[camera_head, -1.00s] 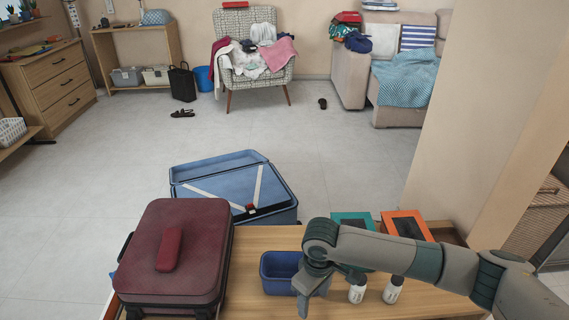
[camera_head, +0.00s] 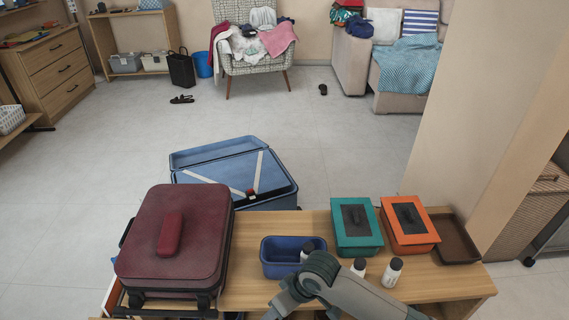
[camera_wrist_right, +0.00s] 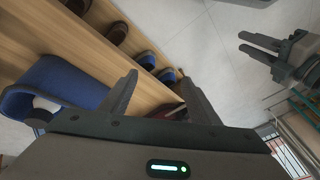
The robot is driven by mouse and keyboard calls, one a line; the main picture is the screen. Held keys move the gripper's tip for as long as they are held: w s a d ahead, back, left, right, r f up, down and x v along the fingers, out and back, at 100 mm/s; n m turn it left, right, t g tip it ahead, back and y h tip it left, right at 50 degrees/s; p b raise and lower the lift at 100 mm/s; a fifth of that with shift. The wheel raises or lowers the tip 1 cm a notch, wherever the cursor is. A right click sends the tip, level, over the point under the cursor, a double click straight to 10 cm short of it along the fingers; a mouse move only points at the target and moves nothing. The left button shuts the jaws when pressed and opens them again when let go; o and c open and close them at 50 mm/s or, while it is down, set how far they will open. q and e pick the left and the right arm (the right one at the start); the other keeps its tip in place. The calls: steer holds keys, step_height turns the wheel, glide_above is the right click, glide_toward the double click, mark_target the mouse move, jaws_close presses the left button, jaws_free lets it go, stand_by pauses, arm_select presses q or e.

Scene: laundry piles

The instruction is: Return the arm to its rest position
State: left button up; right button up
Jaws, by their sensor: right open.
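My right arm (camera_head: 355,296) comes in at the bottom of the head view and reaches up and left over the table's front part. Its right gripper (camera_head: 275,308) points down near the bottom edge, in front of the blue bin (camera_head: 278,270). In the right wrist view the two fingers of this gripper (camera_wrist_right: 160,98) stand apart with nothing between them. Another gripper, my left (camera_wrist_right: 262,46), shows at the upper right of the right wrist view, away from the right one.
The wooden table (camera_head: 440,283) holds a red suitcase (camera_head: 192,235), a teal box (camera_head: 342,238), an orange box (camera_head: 422,234), a brown tray (camera_head: 462,240) and two white bottles (camera_head: 359,266). A third bottle (camera_head: 307,250) stands in the bin. Shoes (camera_wrist_right: 150,60) lie on shelving below.

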steer(key=s+d+f+m+t+h, duration=0.1)
steer(key=s+d+f+m+h, duration=0.15)
steer(key=s+d+f, duration=0.7)
steer(key=s+d+f+m+t+h, duration=0.1)
steer(key=s+d+f+m, duration=0.3)
steer(key=s+d+f, duration=0.55)
arm_select(q)
step_height(320, 180, down, 9)
steer(key=d+t+p, duration=0.2)
steer(key=p, duration=0.6)
steer(key=shift+w+d+t+h, duration=0.2)
steer(key=shift+w+t+h, duration=0.1)
steer(key=shift+w+h, duration=0.1)
arm_select(e)
step_height(320, 180, down, 6)
steer(key=d+t, duration=0.1)
steer(key=t, duration=0.1)
steer(key=shift+s+d+f+y, duration=0.2)
steer(key=shift+s+y, duration=0.15)
steer(key=shift+s, duration=0.1)
